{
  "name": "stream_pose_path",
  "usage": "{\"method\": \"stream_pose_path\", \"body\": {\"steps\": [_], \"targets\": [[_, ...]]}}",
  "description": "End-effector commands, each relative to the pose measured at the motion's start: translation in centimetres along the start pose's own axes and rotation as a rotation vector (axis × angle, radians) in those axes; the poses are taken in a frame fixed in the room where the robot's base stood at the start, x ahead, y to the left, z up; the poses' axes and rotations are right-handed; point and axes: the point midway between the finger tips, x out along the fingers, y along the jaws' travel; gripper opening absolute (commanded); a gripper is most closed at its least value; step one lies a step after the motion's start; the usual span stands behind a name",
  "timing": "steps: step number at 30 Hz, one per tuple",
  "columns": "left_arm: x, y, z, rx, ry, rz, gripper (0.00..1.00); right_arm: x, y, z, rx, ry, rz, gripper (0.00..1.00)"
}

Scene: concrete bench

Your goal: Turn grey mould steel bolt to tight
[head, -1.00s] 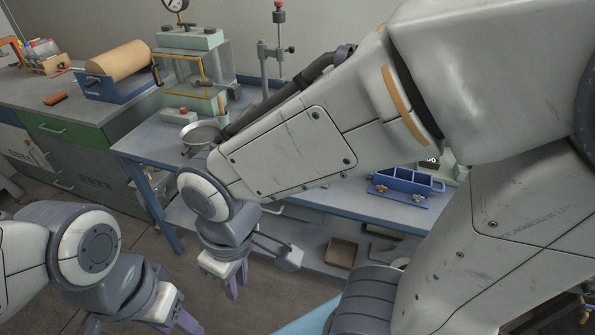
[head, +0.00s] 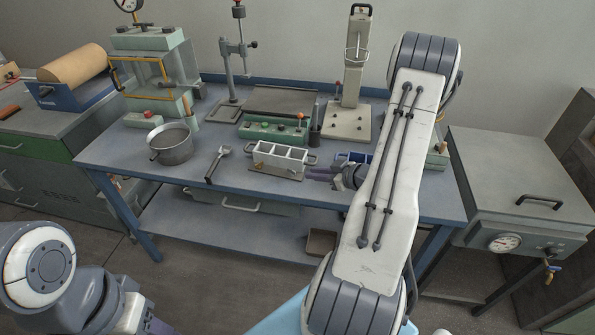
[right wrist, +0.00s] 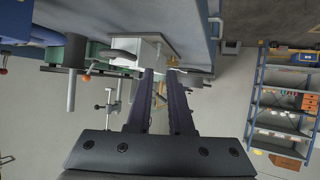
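The grey mould (head: 283,157), a pale block with several open compartments, sits on a flat plate near the bench's front edge. Small brass-coloured fittings show at its left end, but I cannot make out the steel bolt. My right gripper (head: 318,174) is just right of the mould, low over the bench front, with its fingers pointing left towards it. In the right wrist view the fingers (right wrist: 161,75) are apart with nothing between them, and a pale block that looks like the mould (right wrist: 142,50) lies beyond. My left gripper (head: 157,326) is at the bottom left edge, partly cut off.
A blue mould (head: 347,157) is partly hidden behind my right arm. A wrench-like tool (head: 218,164) and a metal pan (head: 171,144) lie left of the grey mould. A green control box (head: 272,131) and a press stand (head: 349,115) stand behind. A grey cabinet (head: 525,170) is at right.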

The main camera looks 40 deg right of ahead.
Motion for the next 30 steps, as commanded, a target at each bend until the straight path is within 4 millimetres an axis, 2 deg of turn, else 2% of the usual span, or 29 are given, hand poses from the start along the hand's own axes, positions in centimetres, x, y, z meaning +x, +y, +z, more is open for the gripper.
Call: {"method": "stream_pose_path", "body": {"steps": [1,4,8,21,25,30], "targets": [[-0.1,0.0,0.0,0.0,0.0,0.0,0.5,-0.9,0.3,0.8,0.026,0.034,0.002,0.2],[-0.1,0.0,0.0,0.0,0.0,0.0,0.5,-1.8,0.4,1.2,0.048,0.084,-0.004,0.2],[-0.2,0.0,0.0,0.0,0.0,0.0,0.5,-1.4,0.3,1.2,0.054,0.106,-0.01,0.2],[-1.1,0.1,-0.1,0.0,0.0,0.0,0.5,6.2,0.2,0.3,0.051,0.104,-0.011,0.2],[-1.2,0.1,-0.1,0.0,0.0,0.0,0.5,7.6,0.3,0.2,0.051,0.103,-0.009,0.2],[-1.3,0.1,-0.1,0.0,0.0,0.0,0.5,8.3,0.3,0.2,0.052,0.103,-0.007,0.2]]}}
